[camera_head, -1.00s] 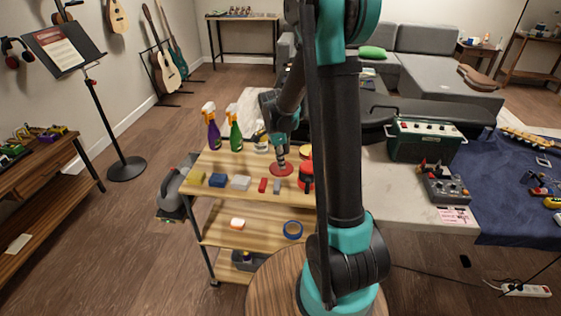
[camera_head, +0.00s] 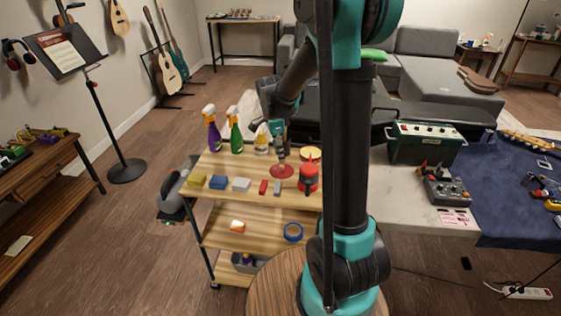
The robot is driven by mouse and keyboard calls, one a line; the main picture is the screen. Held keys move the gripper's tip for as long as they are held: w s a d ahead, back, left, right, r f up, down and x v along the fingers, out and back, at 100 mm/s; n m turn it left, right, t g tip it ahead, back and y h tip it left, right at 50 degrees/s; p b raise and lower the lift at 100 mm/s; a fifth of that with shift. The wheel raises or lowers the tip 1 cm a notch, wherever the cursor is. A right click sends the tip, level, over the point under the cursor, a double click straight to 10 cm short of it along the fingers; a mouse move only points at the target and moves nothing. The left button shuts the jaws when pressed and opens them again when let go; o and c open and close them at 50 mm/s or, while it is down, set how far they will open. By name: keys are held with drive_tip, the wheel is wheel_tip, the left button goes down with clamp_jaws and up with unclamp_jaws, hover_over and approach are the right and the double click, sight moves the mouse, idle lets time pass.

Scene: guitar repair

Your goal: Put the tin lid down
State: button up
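A round red lid (camera_head: 283,171) is at the back right of the cart's top shelf, flat and level. It looks to lie on the shelf or just over it; I cannot tell which. My gripper (camera_head: 281,160) points down right over the lid's middle, its fingertips at or very near it. The fingers are too small to tell whether they are open or shut on the lid. A round yellow-topped tin (camera_head: 311,153) stands just behind and right of the lid, partly beside my arm.
A red container (camera_head: 308,178) stands right of the lid. Red and grey blocks (camera_head: 263,187) lie in front, with sponges (camera_head: 218,182) to the left. Spray bottles (camera_head: 236,135) and a clear bottle (camera_head: 261,143) stand at the back. The cart top (camera_head: 225,165) has bare wood left of the lid.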

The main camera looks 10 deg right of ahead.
wheel_tip(320, 180, up, 7)
drive_tip(key=shift+a+f, duration=0.15)
drive_tip(key=shift+a, duration=0.3)
drive_tip(key=shift+s, duration=0.1)
